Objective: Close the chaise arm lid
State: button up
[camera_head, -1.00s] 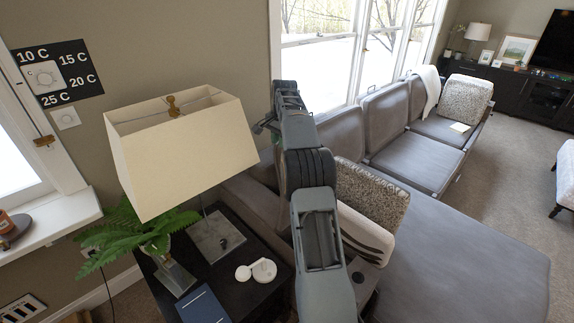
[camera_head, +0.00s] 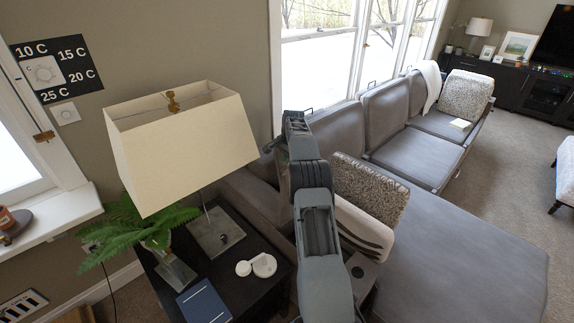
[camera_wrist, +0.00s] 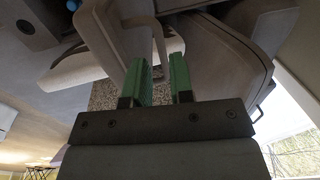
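The chaise arm (camera_head: 366,268) is the grey armrest with a dark round cup hole, right of my arm in the head view. In the wrist view, which looks upside down, the arm top with its hole (camera_wrist: 40,22) is at the upper left. A grey panel (camera_wrist: 122,38), which looks like the raised lid, stands tilted just beyond my fingers. My gripper (camera_wrist: 163,76) has two green fingers, apart with a gap between them. A thin panel edge shows in line with the gap; I cannot tell whether it touches. In the head view my arm hides most of the lid area.
A side table (camera_head: 250,283) with a lamp (camera_head: 180,145), a fern (camera_head: 140,232), a blue book (camera_head: 203,303) and a white round gadget (camera_head: 263,266) stands left of my arm. Cushions (camera_head: 370,190) lie right of it. The chaise seat (camera_head: 450,250) is clear.

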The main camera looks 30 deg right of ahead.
jog(key=shift+w+f, duration=0.15)
jog(key=shift+f, duration=0.55)
jog(key=shift+w+f, duration=0.1)
jog(key=shift+f, duration=0.6)
grip_shut()
